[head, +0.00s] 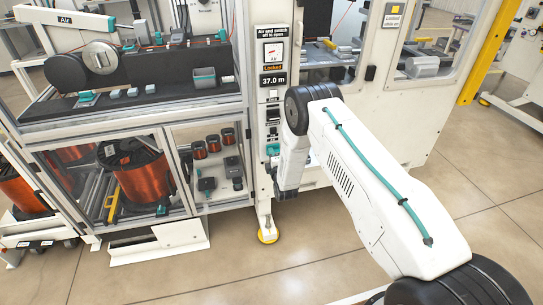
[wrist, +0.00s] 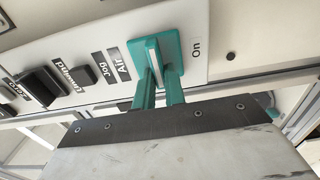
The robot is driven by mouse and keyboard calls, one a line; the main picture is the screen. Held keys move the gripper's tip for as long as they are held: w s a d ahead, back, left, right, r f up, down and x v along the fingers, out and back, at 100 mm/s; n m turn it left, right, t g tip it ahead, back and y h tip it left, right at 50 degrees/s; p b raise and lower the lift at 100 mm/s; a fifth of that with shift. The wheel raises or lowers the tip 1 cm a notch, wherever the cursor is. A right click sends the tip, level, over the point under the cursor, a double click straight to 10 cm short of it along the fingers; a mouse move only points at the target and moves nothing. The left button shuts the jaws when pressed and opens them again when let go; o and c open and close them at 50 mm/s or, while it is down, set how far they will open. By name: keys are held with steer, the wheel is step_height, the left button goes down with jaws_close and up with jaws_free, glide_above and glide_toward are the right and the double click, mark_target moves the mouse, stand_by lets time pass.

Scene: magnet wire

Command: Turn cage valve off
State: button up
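The cage valve (wrist: 153,54) is a teal square plate with a pale upright handle, set on the white panel between the labels "Air" and "On". In the wrist view my gripper (wrist: 158,76) has its two teal fingers on either side of the handle, with only a narrow gap between them, about the handle's width. It looks shut on the handle. In the head view my arm's end is close against the machine's control column, and the fingers are hidden there. A bit of teal (head: 272,150) shows on the column left of my wrist.
Dark buttons (wrist: 83,75) labelled "Unwind" and "Jog" sit left of the valve. Glazed cabinets with copper spools (head: 145,178) stand left.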

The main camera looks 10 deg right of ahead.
steer(key=o, duration=0.4)
steer(key=s, duration=0.7)
steer(key=shift+s, duration=0.4)
